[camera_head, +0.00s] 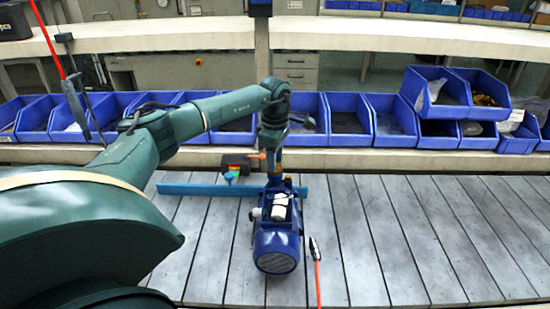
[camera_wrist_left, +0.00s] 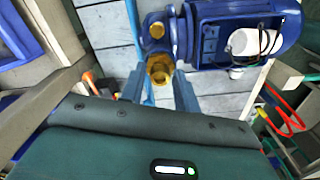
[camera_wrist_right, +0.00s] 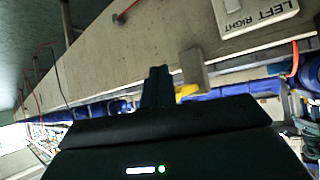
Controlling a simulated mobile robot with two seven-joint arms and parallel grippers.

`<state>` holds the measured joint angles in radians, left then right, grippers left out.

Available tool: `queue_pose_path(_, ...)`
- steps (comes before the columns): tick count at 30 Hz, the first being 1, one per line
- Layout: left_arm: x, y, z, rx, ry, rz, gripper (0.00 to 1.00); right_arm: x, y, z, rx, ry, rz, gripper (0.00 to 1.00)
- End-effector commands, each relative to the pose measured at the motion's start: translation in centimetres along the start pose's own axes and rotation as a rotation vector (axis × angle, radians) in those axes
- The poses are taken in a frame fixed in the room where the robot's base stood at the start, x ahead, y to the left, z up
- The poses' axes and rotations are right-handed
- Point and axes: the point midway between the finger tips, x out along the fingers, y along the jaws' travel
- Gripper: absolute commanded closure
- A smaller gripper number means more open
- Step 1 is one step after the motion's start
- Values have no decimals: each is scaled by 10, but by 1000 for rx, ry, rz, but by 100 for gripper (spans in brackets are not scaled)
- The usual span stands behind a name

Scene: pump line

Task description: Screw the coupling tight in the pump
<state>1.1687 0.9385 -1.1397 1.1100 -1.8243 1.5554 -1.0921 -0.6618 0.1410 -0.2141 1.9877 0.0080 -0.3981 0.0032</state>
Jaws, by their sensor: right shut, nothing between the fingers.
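The blue pump (camera_head: 277,246) lies on the grey slatted table, below the end of my left arm in the head view. In the left wrist view the pump body (camera_wrist_left: 212,38) is at the upper right, with a brass coupling (camera_wrist_left: 159,68) at its left end. My left gripper (camera_wrist_left: 160,80) has its fingers apart, one on each side of the coupling. I cannot tell if they touch it. The arm hides the coupling's end in the head view. My right gripper (camera_wrist_right: 157,74) is shut and empty, away from the pump.
A blue bar (camera_head: 205,190) lies behind the pump. A red-and-black tool (camera_head: 316,262) lies to its right. Blue bins (camera_head: 350,127) line the back edge. The table's right side is clear. A "LEFT RIGHT" plate (camera_wrist_right: 255,14) shows in the right wrist view.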

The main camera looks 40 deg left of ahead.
Motion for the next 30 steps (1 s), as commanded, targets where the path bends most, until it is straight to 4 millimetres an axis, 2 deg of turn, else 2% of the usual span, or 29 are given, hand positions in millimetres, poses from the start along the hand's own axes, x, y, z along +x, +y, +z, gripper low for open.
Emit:
queue_pose_path(9, 0, 0, 0, -12, 0, -1, 62, -1, 0, -1, 0, 0, 0, 100)
queue_pose_path(18, 0, 0, 0, -290, -1, 0, 62, -4, 0, -6, 0, 1, 0, 100)
queue_pose_path(27, 0, 0, 0, -310, 0, 0, 62, -4, 0, -7, 0, 2, 0, 100)
queue_pose_path(30, 0, 0, 0, -388, 0, -1, 62, -4, 0, -7, 0, 3, 0, 100)
